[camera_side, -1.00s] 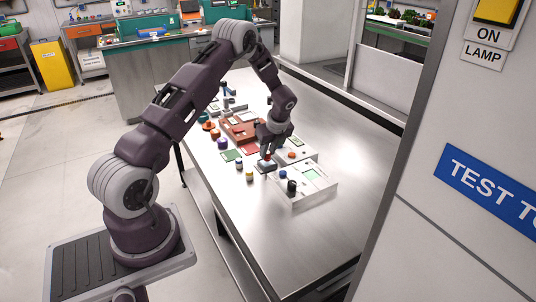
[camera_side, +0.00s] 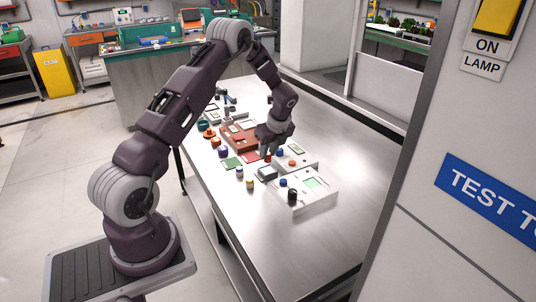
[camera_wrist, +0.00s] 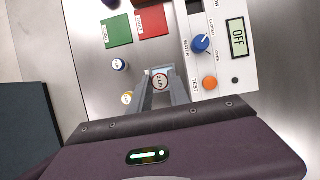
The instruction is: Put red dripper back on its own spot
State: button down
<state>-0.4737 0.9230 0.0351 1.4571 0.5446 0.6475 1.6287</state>
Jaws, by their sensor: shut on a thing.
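My gripper (camera_side: 268,154) is shut on the red dripper, a small round vial. Its red shows at the fingertips in the side view (camera_side: 268,159), and its pale, labelled round top shows between the fingers in the wrist view (camera_wrist: 160,81). A dripper with a blue band (camera_wrist: 119,65) and one with a yellow band (camera_wrist: 127,97) stand to the left on the bare table. A red square (camera_wrist: 152,21) and a green square (camera_wrist: 117,32) lie beyond them. I cannot tell how high the held dripper is above the table.
A grey block (camera_side: 266,174) lies just in front of the gripper. A white device with a blue knob (camera_wrist: 201,43), orange button (camera_wrist: 210,83) and OFF display is on the right. A second white device (camera_side: 318,197) stands nearer. The table's right side is clear.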

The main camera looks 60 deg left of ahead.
jog(key=s+d+n+g, duration=0.2)
jog(key=s+d+n, duration=0.2)
jog(key=s+d, duration=0.45)
jog(key=shift+w+d+f, duration=0.1)
jog(key=shift+d+f, duration=0.05)
jog(key=shift+f, duration=0.8)
jog(key=shift+w+d+f, duration=0.1)
jog(key=shift+d+f, duration=0.1)
jog(key=shift+f, duration=0.7)
jog(key=shift+d+f, duration=0.15)
jog(key=shift+f, duration=0.8)
jog(key=shift+f, duration=0.2)
jog(key=c, duration=1.1)
grip_release()
jog(key=shift+c, duration=0.2)
notch_tip(320, 180, up, 8)
jog(key=shift+f, duration=0.25)
